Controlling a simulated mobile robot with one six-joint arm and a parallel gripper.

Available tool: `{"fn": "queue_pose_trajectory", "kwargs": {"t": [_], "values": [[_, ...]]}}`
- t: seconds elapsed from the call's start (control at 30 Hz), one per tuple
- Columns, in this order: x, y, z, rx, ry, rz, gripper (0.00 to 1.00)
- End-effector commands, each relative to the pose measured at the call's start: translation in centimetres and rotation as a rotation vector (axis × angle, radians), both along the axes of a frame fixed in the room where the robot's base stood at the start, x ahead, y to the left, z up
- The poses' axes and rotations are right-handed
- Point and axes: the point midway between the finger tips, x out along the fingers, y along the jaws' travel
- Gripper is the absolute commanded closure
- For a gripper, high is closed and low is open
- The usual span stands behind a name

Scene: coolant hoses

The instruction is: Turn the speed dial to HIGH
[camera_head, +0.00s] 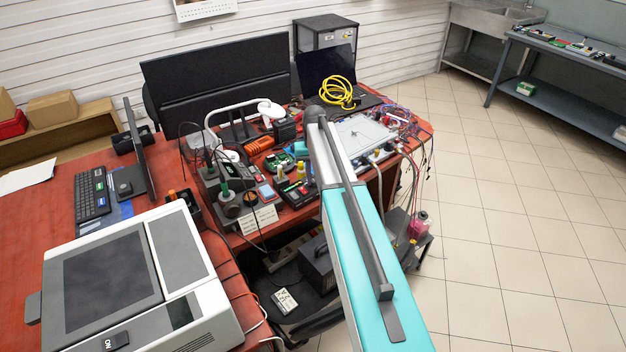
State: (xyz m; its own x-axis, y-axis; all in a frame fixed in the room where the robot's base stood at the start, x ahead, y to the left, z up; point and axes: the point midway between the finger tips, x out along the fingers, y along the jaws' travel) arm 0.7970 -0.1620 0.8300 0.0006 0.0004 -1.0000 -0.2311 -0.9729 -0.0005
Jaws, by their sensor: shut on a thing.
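My arm, teal and grey, reaches from the bottom right up to the workbench (95,190). Its far links end in front of a white flat-topped unit (365,132) at the bench's right end. My gripper's fingers do not show; the arm hides that spot. No speed dial or HIGH mark can be made out. The near face of the white unit is partly behind my arm. Pale hoses (413,180) hang from the bench's right edge towards a bottle of pink liquid (418,226) on a low dark stand.
A yellow coiled cable (338,92) lies on a laptop (327,66) behind the white unit. Tangled wires (400,120) lie to its right. Soldering tools and small boxes crowd the bench left of my arm. A large white machine (130,280) stands front left. The tiled floor (510,220) at right is clear.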

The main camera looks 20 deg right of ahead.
Motion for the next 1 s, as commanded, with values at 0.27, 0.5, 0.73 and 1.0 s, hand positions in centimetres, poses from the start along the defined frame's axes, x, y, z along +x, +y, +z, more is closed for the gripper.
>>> {"fn": "queue_pose_trajectory", "kwargs": {"t": [0.27,0.5,0.73,1.0], "values": [[-0.11,0.06,-0.08,0.000,0.003,-0.252,1.00],[-0.12,0.08,-0.05,-0.001,0.005,-0.423,1.00],[-0.13,0.10,-0.03,-0.001,0.005,-0.510,1.00],[-0.14,0.11,-0.02,0.000,0.006,-0.534,1.00]]}}
